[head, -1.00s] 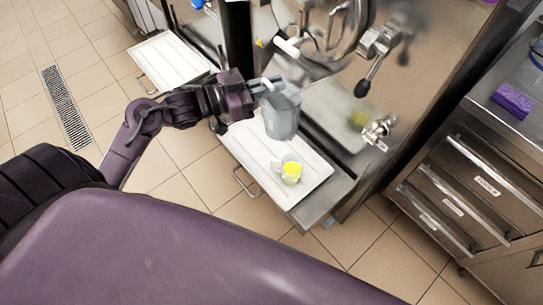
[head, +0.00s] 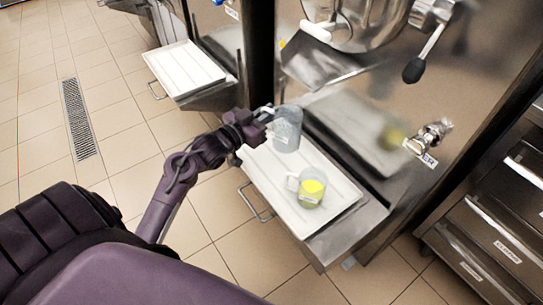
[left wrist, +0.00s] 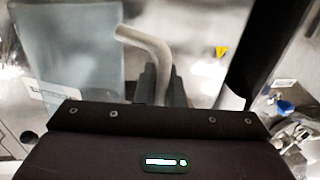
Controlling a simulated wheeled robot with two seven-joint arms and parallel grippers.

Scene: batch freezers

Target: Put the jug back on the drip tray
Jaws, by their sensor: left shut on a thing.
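The jug (head: 287,132) is a tall, translucent grey-blue vessel, roughly upright over the far end of the white drip tray (head: 272,190). I cannot tell whether its base touches the tray. My left gripper (head: 265,113) is shut on the jug's handle, to the left of its body. In the left wrist view the jug (left wrist: 70,50) fills the left side, and its pale bent handle (left wrist: 150,45) passes between the dark fingers (left wrist: 160,88). My right gripper is not in view.
A smaller clear jug with yellow contents (head: 311,190) stands on the near part of the tray. The freezer's steel front, a black-knobbed lever (head: 415,68) and a tap (head: 430,138) rise to the right. Another white tray (head: 185,68) is at the back left.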

